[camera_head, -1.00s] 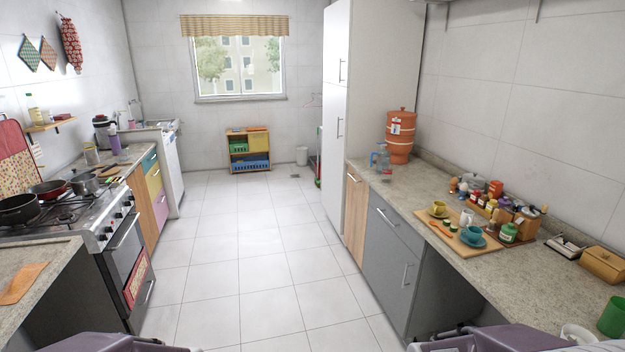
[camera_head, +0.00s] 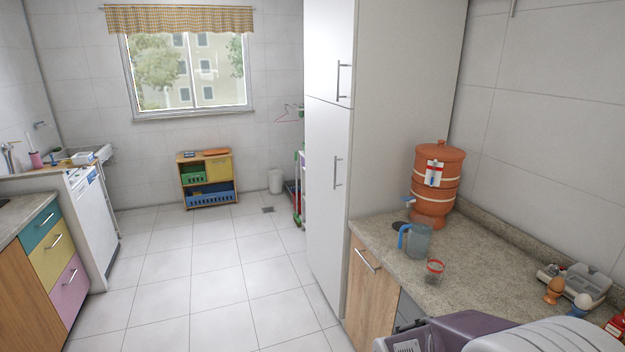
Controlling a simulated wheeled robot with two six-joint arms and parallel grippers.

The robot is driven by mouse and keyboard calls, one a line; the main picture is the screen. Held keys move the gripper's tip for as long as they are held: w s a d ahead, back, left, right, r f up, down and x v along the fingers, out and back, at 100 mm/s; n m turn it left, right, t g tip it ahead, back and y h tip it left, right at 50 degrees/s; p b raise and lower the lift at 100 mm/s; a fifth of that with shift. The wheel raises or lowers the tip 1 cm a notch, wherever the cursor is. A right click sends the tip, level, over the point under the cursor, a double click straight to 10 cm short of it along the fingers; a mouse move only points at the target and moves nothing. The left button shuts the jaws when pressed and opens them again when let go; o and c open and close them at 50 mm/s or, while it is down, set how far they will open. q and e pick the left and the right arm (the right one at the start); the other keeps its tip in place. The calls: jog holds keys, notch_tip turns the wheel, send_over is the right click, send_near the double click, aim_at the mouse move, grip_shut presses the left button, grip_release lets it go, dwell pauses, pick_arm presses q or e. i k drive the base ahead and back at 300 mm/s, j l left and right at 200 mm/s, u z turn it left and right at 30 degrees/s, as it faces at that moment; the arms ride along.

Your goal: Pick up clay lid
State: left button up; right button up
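My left gripper is not in view.
A blue-handled jug (camera_head: 416,241) and a small red-rimmed glass (camera_head: 434,270) stand on the counter (camera_head: 474,262) in front of the filter. An egg tray (camera_head: 577,281) and egg cups are at right. The tall white cabinet (camera_head: 328,150) borders the counter's left. The tiled floor (camera_head: 215,275) is clear.

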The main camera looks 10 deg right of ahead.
aim_at(440, 150)
jog(key=i+z, duration=0.15)
jog(key=i, duration=0.35)
jog(key=i+j+z, duration=0.2)
jog(key=i, duration=0.25)
jog(key=i+j+z, duration=0.15)
jog(key=i, duration=0.35)
